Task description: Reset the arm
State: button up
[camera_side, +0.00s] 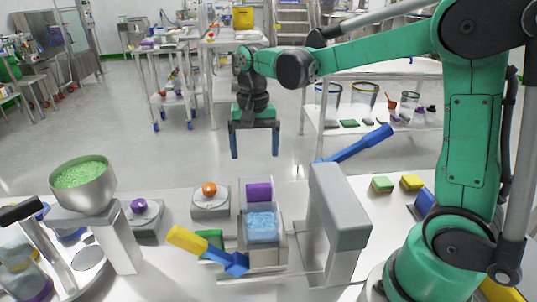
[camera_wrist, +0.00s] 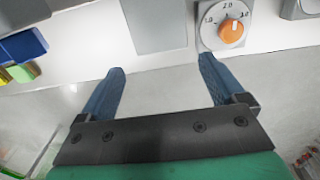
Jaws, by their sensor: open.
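My gripper (camera_side: 254,142) hangs from my green arm, pointing down, in the side view. Its two blue fingers are apart with nothing between them. It is in the air beyond the far edge of the white worktable (camera_side: 165,192). In the wrist view my gripper (camera_wrist: 160,80) also shows open and empty, with bare floor and the table edge behind the fingers.
On the table stand a bowl of green granules (camera_side: 80,176), an orange knob dial (camera_side: 209,190), a purple knob (camera_side: 139,205), a clear bin of blue granules (camera_side: 262,226) and a grey arch (camera_side: 338,210). A blue lever (camera_side: 358,144) sticks up from the arch. Green (camera_side: 382,185) and yellow (camera_side: 413,182) blocks lie right.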

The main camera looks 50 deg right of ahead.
jog(key=shift+s+a+r+n+t, duration=0.35)
jog(key=shift+s+r+n+t, duration=0.1)
jog(key=shift+s+n, duration=0.1)
jog(key=shift+s+a+r+n+t, duration=0.3)
jog(key=shift+s+r+n+t, duration=0.1)
jog(key=shift+s+n, duration=0.15)
jog(key=s+a+n+t, duration=0.3)
jog(key=s+n+t, duration=0.2)
jog(key=s+n, duration=0.15)
jog(key=w+a+n+g, duration=0.1)
jog(key=w+n+g, duration=0.2)
jog(key=w, duration=0.9)
jog(key=shift+a+f+g, duration=0.2)
jog(key=shift+g, duration=0.65)
